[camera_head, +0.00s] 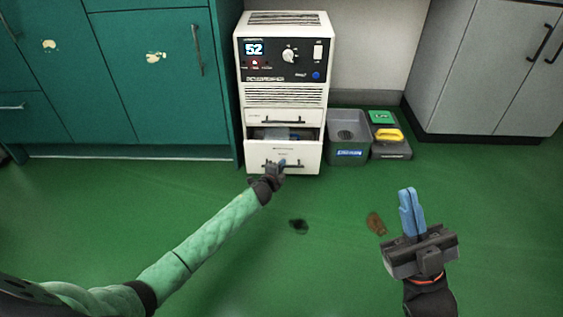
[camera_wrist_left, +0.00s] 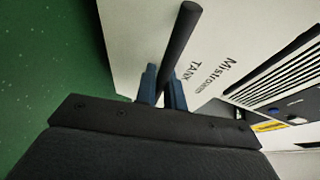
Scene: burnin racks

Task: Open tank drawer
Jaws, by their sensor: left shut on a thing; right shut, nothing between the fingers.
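The tank drawer (camera_head: 258,158) is the lowest front panel of the white dehumidifier-like machine (camera_head: 256,95). It stands pulled out some way, with a dark opening and something pale inside above its front. In the left wrist view the drawer front (camera_wrist_left: 135,35) carries the word "TANK" and a dark bar handle (camera_wrist_left: 180,40). My left gripper (camera_head: 282,164) is shut on that handle, its blue fingers either side of the bar in the wrist view (camera_wrist_left: 163,88). My right gripper (camera_head: 411,212) is shut and empty, raised over the floor at the right.
A grey bin (camera_head: 348,150) and a dark tray with a yellow-handled item (camera_head: 390,136) stand right of the machine. Teal cabinets (camera_head: 150,80) are at left, grey cabinets (camera_head: 485,70) at right. Dark (camera_head: 298,226) and brown (camera_head: 376,223) stains mark the otherwise open green floor.

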